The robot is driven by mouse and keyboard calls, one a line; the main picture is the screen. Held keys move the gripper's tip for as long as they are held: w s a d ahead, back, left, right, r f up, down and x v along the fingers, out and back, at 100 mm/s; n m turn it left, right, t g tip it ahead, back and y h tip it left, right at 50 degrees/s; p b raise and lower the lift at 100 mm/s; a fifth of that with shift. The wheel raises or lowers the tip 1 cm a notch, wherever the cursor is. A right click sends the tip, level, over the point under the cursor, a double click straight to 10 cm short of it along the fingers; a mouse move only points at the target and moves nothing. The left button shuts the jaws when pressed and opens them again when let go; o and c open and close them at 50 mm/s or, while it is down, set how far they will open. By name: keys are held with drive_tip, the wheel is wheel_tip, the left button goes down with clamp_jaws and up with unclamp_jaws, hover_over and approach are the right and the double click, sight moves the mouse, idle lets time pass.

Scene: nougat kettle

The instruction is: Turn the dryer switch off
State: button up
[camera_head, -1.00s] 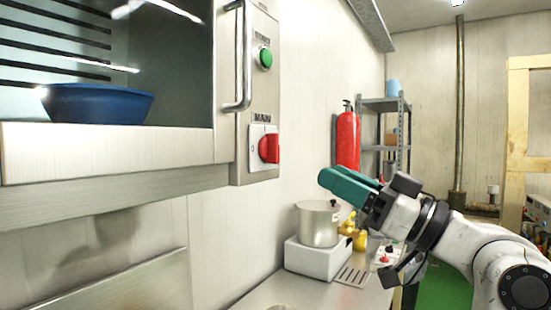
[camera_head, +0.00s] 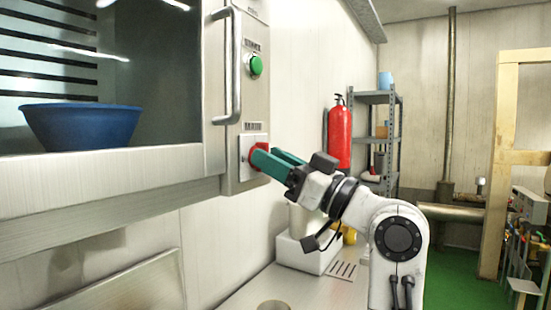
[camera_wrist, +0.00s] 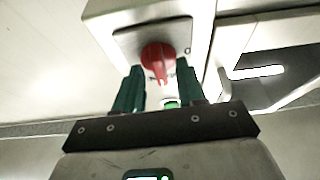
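The dryer (camera_head: 100,178) is a metal cabinet with a dark glass door on the left in the head view. Its red switch knob (camera_head: 257,148) sits on a square plate low on the side panel, partly hidden by my gripper (camera_head: 268,156). In the wrist view the knob (camera_wrist: 159,60) appears ahead, between and just beyond the two teal fingertips. My gripper (camera_wrist: 160,78) is open, with one finger on each side of the knob's line. I cannot tell whether a finger touches it.
A green button (camera_head: 256,65) sits above the switch, and the door handle (camera_head: 233,65) stands out to its left. A blue bowl (camera_head: 80,128) is inside the dryer. A counter (camera_head: 290,288) with a white box lies below. A red extinguisher (camera_head: 339,135) hangs beyond.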

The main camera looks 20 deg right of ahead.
clamp_jaws()
drive_tip(key=shift+f+n+b, duration=0.1)
drive_tip(key=shift+n+b, duration=0.3)
drive_tip(key=shift+b, duration=0.2)
drive_tip(key=shift+w+d+r+n+g+y+b, duration=0.1)
drive_tip(key=shift+n+g+y+b, duration=0.25)
drive_tip(key=shift+n+g+b, duration=2.25)
drive_tip(key=shift+s+r+n+g+y+b, duration=0.1)
drive_tip(key=shift+n+g+y+b, duration=0.55)
drive_tip(key=shift+n, duration=3.95)
drive_tip(key=shift+w+d+r+n+g+y+b, duration=0.1)
drive_tip(key=shift+n+g+b, duration=1.5)
drive_tip(key=shift+n, duration=2)
drive_tip(key=shift+a+t+b, duration=0.1)
drive_tip(key=shift+t+b, duration=0.2)
drive_tip(key=shift+t, duration=0.05)
